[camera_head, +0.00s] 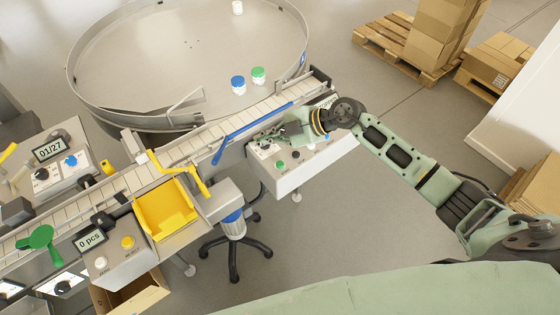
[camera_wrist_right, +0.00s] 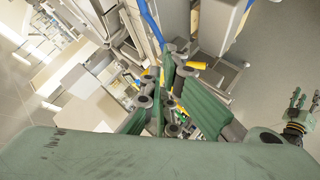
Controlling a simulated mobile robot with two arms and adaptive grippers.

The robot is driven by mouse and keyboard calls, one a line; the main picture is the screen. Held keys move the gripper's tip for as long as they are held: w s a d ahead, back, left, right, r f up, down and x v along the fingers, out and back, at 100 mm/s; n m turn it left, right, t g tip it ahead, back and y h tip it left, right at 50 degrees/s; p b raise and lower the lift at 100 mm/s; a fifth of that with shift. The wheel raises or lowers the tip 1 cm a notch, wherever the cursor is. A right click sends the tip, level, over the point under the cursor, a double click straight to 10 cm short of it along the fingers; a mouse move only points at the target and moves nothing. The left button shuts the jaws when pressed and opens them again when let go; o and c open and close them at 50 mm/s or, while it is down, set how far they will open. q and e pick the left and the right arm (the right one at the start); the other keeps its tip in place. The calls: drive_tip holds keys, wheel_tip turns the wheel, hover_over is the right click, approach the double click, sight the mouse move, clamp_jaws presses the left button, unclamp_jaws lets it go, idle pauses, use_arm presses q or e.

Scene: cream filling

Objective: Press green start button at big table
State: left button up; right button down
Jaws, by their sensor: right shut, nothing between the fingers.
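The big round table (camera_head: 190,50) is a grey rotary disc with a raised metal rim at the top of the head view. A white control box (camera_head: 290,183) stands below the conveyor's right end. Its sloped panel carries a green button (camera_head: 280,163) and other small dark and red controls. My right gripper (camera_head: 262,138) is shut and empty over the panel's upper left part, above the green button in the picture. Contact cannot be told. Its green fingers show in the wrist view (camera_wrist_right: 165,95). A small green gripper, seemingly my left (camera_wrist_right: 297,108), shows at that view's right edge.
A conveyor (camera_head: 130,180) with a blue guide rail runs diagonally beside the control box. A blue-capped jar (camera_head: 238,84) and a green-capped jar (camera_head: 258,75) stand on the table. A yellow bin (camera_head: 166,211) and a stool (camera_head: 234,226) are at lower left. Floor is clear right of the box.

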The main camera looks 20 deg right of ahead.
drive_tip(key=d+h, duration=0.1)
drive_tip(key=d, duration=0.1)
drive_tip(key=d+f+g, duration=0.1)
drive_tip(key=shift+d+f+h, duration=0.2)
drive_tip(key=shift+d+h, duration=0.15)
drive_tip(key=shift+h, duration=0.05)
drive_tip(key=b, duration=0.8)
hover_over(280, 164)
drive_tip(key=s+a, duration=0.1)
wheel_tip(280, 164, down, 7)
drive_tip(key=shift+s+a, duration=0.1)
drive_tip(key=shift+a, duration=0.05)
drive_tip(key=shift+f, duration=0.85)
drive_tip(key=shift+f, duration=0.15)
drive_tip(key=shift+f, duration=0.3)
